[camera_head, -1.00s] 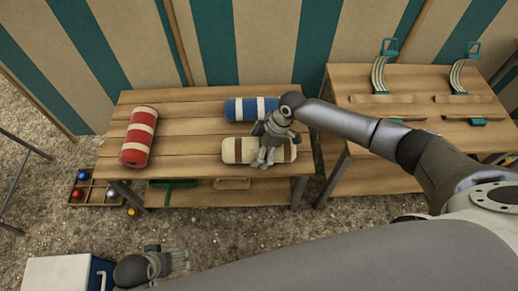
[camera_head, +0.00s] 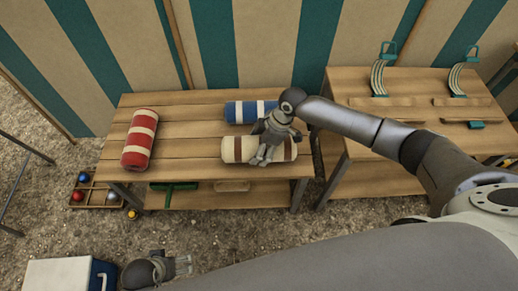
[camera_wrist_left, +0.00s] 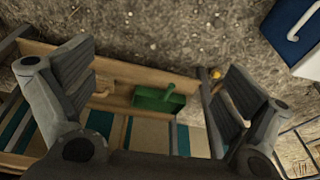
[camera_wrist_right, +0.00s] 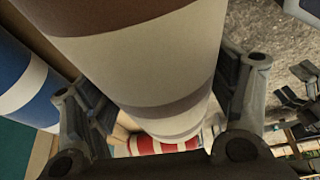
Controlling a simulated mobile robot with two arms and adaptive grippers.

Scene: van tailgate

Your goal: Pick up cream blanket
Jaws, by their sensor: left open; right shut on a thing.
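The cream blanket (camera_head: 236,150) is a roll with brown bands, lying crosswise near the front right of the wooden table. My right gripper (camera_head: 262,160) comes down over it and is shut on it near its right half. In the right wrist view the blanket (camera_wrist_right: 150,65) fills the space between the fingers of my right gripper (camera_wrist_right: 165,110). My left gripper (camera_head: 188,265) is low over the gravel in front of the table, open and empty. In the left wrist view nothing lies between the fingers of my left gripper (camera_wrist_left: 150,90).
A blue striped roll (camera_head: 240,111) lies just behind the cream one. A red striped roll (camera_head: 139,140) lies at the table's left. A second wooden table (camera_head: 400,90) stands right. A cooler (camera_head: 60,273) and a ball crate (camera_head: 98,195) are on the ground left.

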